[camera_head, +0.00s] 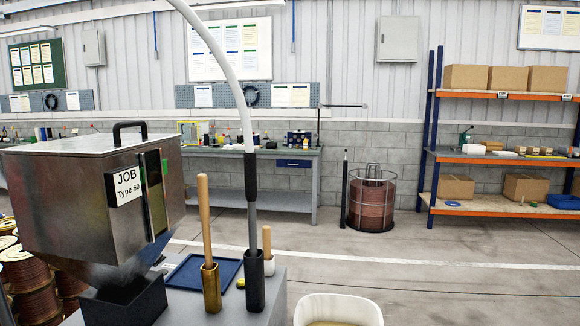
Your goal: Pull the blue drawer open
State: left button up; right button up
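The blue drawer (294,163) is a small dark blue front with a pale handle strip, under the right part of the top of a grey workbench (313,185) at the back wall. Its front looks flush with the bench, so it appears closed. It is small and far off in the head view. Neither of my grippers shows in this view.
Close in front stand a metal hopper box (80,200) labelled JOB Type 60, a blue tray (205,271), wooden-handled tools in holders (211,287) and a white bucket (338,308). A caged spool (371,198) and shelving (490,205) stand right. Open floor lies between.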

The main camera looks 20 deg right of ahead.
aim_at(280, 162)
jog(key=z, duration=1.05)
jog(key=l+z, duration=0.4)
jog(key=k+l+z, duration=0.1)
jog(key=z, duration=0.3)
jog(key=l+z, duration=0.45)
jog(key=i+l+z, duration=0.1)
jog(key=l+z, duration=0.15)
jog(key=z, duration=0.15)
jog(key=i+l+u, duration=0.5)
jog(key=i+l, duration=0.3)
jog(key=i+j+u, duration=0.1)
jog(key=i+u, duration=0.25)
jog(key=i+l+u, duration=0.1)
jog(key=i+u, duration=0.25)
jog(key=i, duration=0.2)
jog(key=i+l+u, duration=0.15)
jog(key=i+u, duration=0.3)
jog(key=i, duration=1.15)
jog(key=i+l+u, duration=0.1)
jog(key=i, duration=1.15)
jog(key=i+j+u, duration=0.45)
jog(key=i, duration=0.45)
jog(key=i+u, duration=0.45)
jog(key=i, duration=0.45)
jog(key=i+l+u, duration=0.35)
jog(key=i+u, duration=0.15)
jog(key=i, duration=0.4)
